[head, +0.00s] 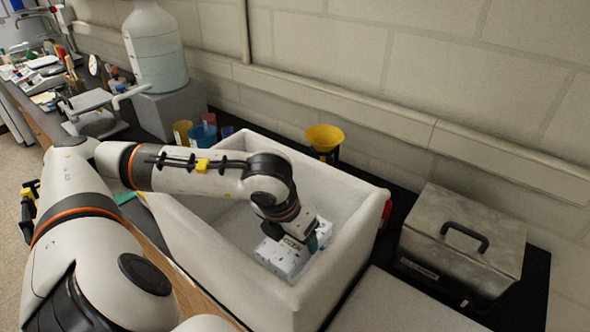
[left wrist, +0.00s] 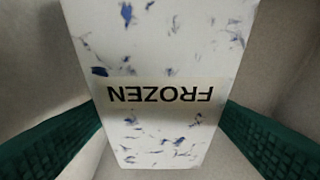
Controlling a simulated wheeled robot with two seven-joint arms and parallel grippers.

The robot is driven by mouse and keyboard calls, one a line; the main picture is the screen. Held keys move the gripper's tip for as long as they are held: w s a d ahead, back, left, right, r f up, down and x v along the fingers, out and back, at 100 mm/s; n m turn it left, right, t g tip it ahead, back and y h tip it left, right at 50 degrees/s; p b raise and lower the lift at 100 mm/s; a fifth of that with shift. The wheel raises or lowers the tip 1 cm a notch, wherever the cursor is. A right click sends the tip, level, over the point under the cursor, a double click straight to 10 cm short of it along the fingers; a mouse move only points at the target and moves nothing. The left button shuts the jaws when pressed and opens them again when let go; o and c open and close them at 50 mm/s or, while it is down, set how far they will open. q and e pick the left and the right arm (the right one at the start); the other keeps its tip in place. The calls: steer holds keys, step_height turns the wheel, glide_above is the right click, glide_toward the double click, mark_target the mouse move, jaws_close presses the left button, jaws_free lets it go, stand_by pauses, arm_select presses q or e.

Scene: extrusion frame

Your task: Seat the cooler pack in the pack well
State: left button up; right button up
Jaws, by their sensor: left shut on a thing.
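The cooler pack (head: 284,258) is a white block with blue flecks, low inside a deep white open-topped box (head: 226,271). In the left wrist view the pack (left wrist: 160,130) fills the middle, its FROZEN label upside down. My left gripper (head: 312,243) reaches down into the box and is shut on the pack. Its green fingers (left wrist: 165,130) stand on the pack's two sides. My wrist and the box's near wall hide part of the pack. I cannot make out the pack well's outline or whether the pack touches the floor. My right gripper is not in view.
The box's walls surround my wrist closely. A grey metal case (head: 462,245) with a black handle stands to the right. A yellow funnel (head: 325,137) and a blue cup (head: 203,136) stand behind the box. A large bottle (head: 155,48) stands at the back left.

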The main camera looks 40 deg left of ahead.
mark_target(291, 240)
arm_select(q)
step_height(291, 240, down, 4)
steer(key=shift+f+p, duration=0.1)
steer(key=shift+p, duration=0.5)
step_height(291, 240, down, 4)
steer(key=shift+r+p, duration=0.15)
steer(key=shift+p, duration=0.45)
steer(key=shift+f, duration=0.25)
steer(key=o, duration=1.2)
steer(key=shift+o, duration=0.2)
